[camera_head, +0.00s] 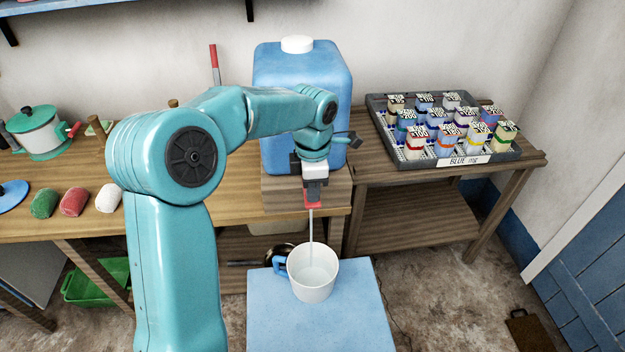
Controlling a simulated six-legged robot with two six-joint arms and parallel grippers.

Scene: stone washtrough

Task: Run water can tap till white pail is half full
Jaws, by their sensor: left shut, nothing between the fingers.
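The blue water can (283,75) with a white cap stands on a wooden block on the bench. The red tap (312,205) shows low at its front, and a thin stream of water (311,232) falls from it. The white pail (316,290) with a blue handle stands upright under the stream, which enters its mouth. The inside looks pale, and I cannot tell the water level exactly. My left gripper (313,196) points down at the tap, its fingers shut with nothing between them. It partly hides the tap, so contact is unclear. My right gripper is out of view.
The pail stands on a blue-topped stool (262,320). A grey tray (482,158) of several labelled jars sits on the right-hand table. A green-and-white pot (36,132) and coloured bundles (73,201) lie on the left bench. A green crate (85,285) is below.

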